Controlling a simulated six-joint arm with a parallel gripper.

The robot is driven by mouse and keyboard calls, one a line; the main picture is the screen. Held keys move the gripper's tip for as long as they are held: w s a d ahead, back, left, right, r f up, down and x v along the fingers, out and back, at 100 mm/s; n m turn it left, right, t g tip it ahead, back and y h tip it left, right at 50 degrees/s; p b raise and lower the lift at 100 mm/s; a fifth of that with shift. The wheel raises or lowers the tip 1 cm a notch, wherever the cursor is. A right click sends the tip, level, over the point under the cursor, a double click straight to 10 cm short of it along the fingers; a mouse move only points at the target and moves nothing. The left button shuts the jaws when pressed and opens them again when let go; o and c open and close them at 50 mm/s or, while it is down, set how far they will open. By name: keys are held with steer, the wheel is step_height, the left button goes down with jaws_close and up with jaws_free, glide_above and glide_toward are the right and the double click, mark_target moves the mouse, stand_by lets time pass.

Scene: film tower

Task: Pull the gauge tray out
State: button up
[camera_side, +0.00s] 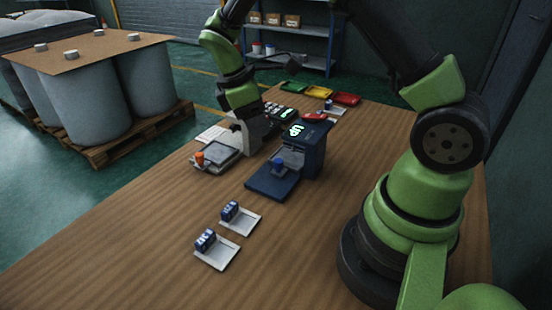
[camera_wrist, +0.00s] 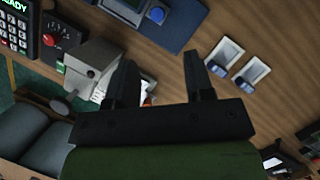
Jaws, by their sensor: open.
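A dark blue unit (camera_side: 305,148) with a lit green display stands mid-table. A flat dark blue tray (camera_side: 262,187) extends from its front with a blue knob (camera_side: 279,166) on it. The knob also shows at the top of the wrist view (camera_wrist: 156,14). Left of it, a grey machine (camera_side: 257,136) has a pale tray (camera_side: 222,160) with an orange knob (camera_side: 199,158). I cannot tell for sure which is the gauge tray. My gripper (camera_wrist: 158,66) is open and empty, above and beside the grey machine; its left finger partly hides the pale tray.
Two white dishes with blue blocks (camera_side: 230,211) (camera_side: 205,240) sit at the front. Green, yellow and red bins (camera_side: 318,92) and a keypad (camera_wrist: 17,28) are at the back. The front left of the table is clear. Large drums on a pallet (camera_side: 100,85) stand beyond it.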

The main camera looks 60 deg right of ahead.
mark_target(277, 161)
steer(key=shift+n+g, duration=0.3)
steer(key=shift+n, duration=0.1)
steer(key=x, duration=1.2)
steer(key=shift+w+d, duration=0.1)
steer(key=shift+w, duration=0.3)
